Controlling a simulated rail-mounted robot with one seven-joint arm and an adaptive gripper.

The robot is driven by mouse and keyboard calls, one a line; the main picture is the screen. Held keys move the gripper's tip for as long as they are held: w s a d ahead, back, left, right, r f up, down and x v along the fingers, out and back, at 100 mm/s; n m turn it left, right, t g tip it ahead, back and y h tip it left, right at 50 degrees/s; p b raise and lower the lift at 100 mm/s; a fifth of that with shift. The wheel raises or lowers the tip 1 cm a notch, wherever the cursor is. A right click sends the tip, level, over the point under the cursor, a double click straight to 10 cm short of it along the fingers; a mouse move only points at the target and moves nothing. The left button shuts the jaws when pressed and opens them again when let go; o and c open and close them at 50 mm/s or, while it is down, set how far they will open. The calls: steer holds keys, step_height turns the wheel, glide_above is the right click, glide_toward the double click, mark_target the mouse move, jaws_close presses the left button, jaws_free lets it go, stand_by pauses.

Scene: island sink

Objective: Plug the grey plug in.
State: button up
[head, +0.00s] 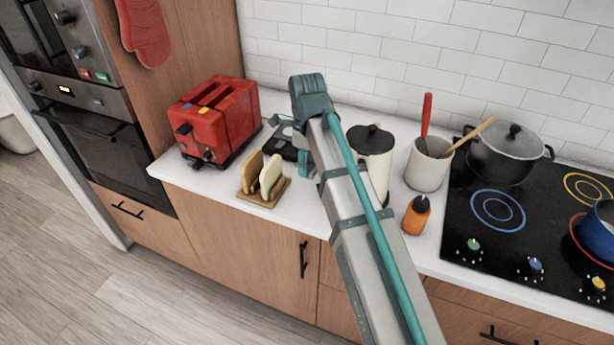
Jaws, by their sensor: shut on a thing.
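My gripper (287,140) is low over the white counter near the back wall, right of the red toaster (215,118) and partly hidden by my arm. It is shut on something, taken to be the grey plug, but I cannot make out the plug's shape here. No wall outlet can be made out, and my wrist and forearm cover part of the counter and wall behind them.
A rack with bread slices (263,194) stands in front of the toaster. A white canister (377,162), a utensil crock (427,168) and an orange bottle (416,216) stand right of my arm. The cooktop (470,235) with a pot (508,152) is further right.

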steer(key=shift+r, duration=1.7)
steer(key=shift+r, duration=0.1)
